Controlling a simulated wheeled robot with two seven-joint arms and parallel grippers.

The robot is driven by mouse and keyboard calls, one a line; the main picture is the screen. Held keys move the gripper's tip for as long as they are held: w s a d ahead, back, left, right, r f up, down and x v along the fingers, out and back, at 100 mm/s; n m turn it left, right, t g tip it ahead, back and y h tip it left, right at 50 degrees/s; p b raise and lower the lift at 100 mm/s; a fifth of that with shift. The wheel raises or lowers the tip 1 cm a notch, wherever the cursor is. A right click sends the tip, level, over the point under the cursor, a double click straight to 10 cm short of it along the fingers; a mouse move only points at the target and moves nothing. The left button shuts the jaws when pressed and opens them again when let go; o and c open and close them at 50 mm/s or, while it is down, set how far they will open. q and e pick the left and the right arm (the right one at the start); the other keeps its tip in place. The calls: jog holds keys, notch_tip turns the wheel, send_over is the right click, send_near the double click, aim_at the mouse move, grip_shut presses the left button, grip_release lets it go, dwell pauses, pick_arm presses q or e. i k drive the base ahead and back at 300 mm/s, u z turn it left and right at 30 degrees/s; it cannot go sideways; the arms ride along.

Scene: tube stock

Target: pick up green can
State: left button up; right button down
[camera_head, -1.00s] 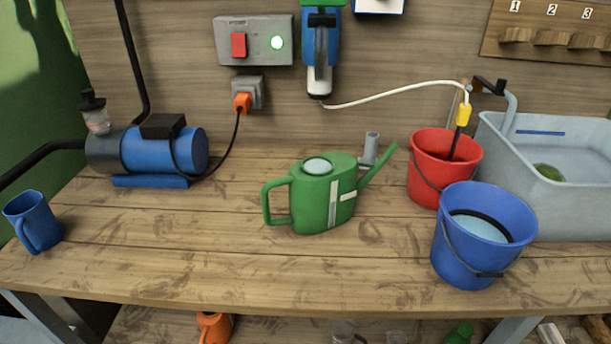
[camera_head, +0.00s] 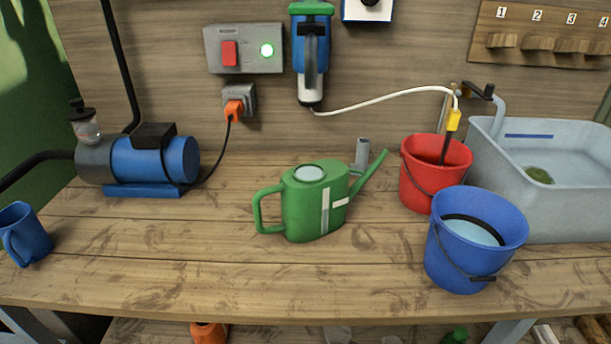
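The green can (camera_head: 302,216) is a green watering can standing upright on the middle of the wooden workbench. Its loop handle is on the left and its spout points up to the right. A pale strip runs down its front, and pale blue shows in its top opening. Neither of my grippers is in view, and nothing touches the can.
A red bucket (camera_head: 422,190) and a blue bucket (camera_head: 457,257) stand right of the can, before a grey basin (camera_head: 490,190). A grey pipe stub (camera_head: 362,152) stands behind the spout. A blue pump (camera_head: 150,160) and blue mug (camera_head: 24,235) are left. The bench (camera_head: 200,275) before the can is clear.

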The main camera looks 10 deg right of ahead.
aim_at(316, 196)
jog(key=z, duration=0.25)
jog(key=k, duration=0.7)
jog(key=z, duration=1.05)
jog(key=k, duration=0.25)
jog(key=u, duration=1.7)
jog(key=i, duration=0.65)
jog(key=u, duration=0.45)
